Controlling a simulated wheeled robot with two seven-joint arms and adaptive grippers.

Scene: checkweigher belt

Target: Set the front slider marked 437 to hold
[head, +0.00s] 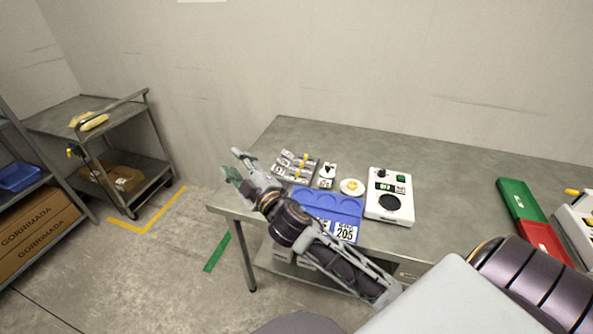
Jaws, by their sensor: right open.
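My right forearm crosses in front of the table and may hide part of the unit's near side. My left gripper is not in view.
Next to the unit are a small white labelled piece (327,175), a white dish with something yellow (352,187), a blue tray (335,204) marked 205 and a white control box (389,197). Green (517,199) and red (544,243) bins lie right. The table's back is clear.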

